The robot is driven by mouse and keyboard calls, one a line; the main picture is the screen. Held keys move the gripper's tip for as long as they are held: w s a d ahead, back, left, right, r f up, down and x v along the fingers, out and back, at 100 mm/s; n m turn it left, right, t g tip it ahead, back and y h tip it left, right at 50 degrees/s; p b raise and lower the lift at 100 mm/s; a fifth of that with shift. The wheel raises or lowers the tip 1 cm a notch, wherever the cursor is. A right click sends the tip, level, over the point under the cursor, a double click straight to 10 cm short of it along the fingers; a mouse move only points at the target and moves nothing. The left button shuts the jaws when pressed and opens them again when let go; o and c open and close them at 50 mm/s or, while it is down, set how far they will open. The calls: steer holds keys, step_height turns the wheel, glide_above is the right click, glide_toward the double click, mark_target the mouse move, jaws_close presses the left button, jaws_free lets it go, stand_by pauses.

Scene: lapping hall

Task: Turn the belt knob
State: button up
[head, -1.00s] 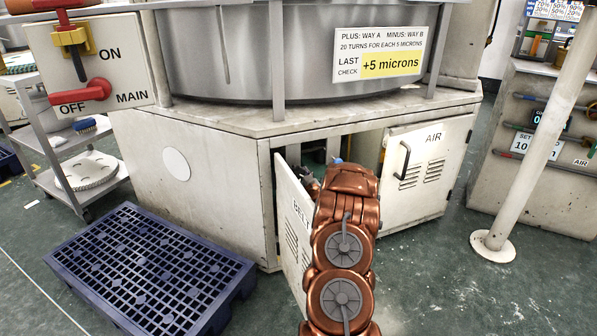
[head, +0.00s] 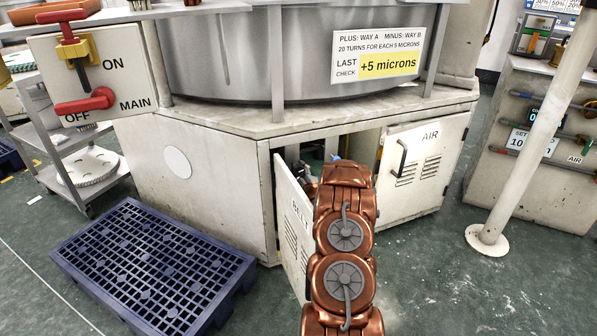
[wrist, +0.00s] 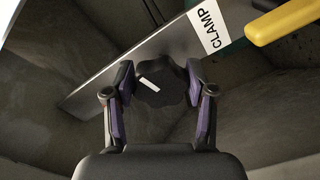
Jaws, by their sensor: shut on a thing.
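The belt knob (wrist: 162,83) is a dark, lobed knob with a white mark, in the middle of the wrist view. My gripper (wrist: 160,92) has its two purple-padded fingers on either side of the knob and is shut on it. In the head view my copper arm reaches into the open BELT compartment, and the arm and door hide most of the gripper and the knob. The BELT door (head: 294,228) stands open to the left of my arm.
A metal plate labelled CLAMP (wrist: 207,30) and a yellow handle (wrist: 285,20) are near the knob. The AIR door (head: 425,170) is right of my arm. A blue pallet (head: 150,265) lies at left. A pale post (head: 540,130) stands at right.

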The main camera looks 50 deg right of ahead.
steer(key=shift+n, duration=1.6)
steer(key=o, duration=1.2)
steer(key=shift+c, duration=0.2)
steer(key=v, duration=1.2)
steer(key=shift+r, duration=0.1)
steer(key=shift+r, duration=0.1)
